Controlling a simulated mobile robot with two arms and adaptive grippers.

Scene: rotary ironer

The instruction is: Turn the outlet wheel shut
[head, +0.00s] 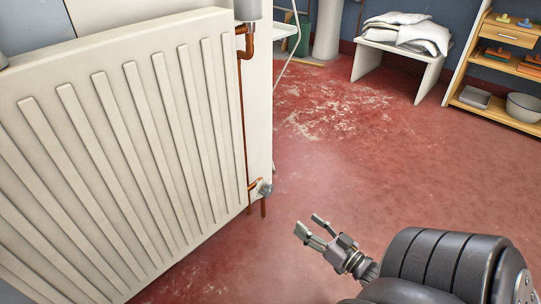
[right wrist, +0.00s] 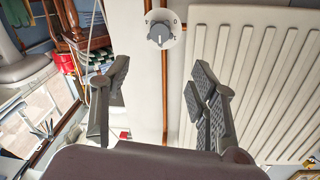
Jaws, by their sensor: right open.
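A small grey wheel (head: 265,189) sits on copper pipework at the lower right corner of the cream radiator (head: 128,130). In the right wrist view a grey knob (right wrist: 159,33) on a round white plate with dark marks shows beyond the fingers, beside the radiator (right wrist: 262,80); it looks like the same wheel, but I cannot be sure. My right gripper (head: 310,226) is open and empty, right of and below the wheel in the head view, apart from it. In the right wrist view its fingers (right wrist: 158,78) stand wide apart, with the knob above the gap. My left gripper is out of view.
A copper pipe (head: 241,110) runs down the radiator's right edge. Red, worn floor (head: 350,170) lies open to the right. A white bench (head: 427,66) with folded cloths and a wooden shelf (head: 500,66) stand at the back.

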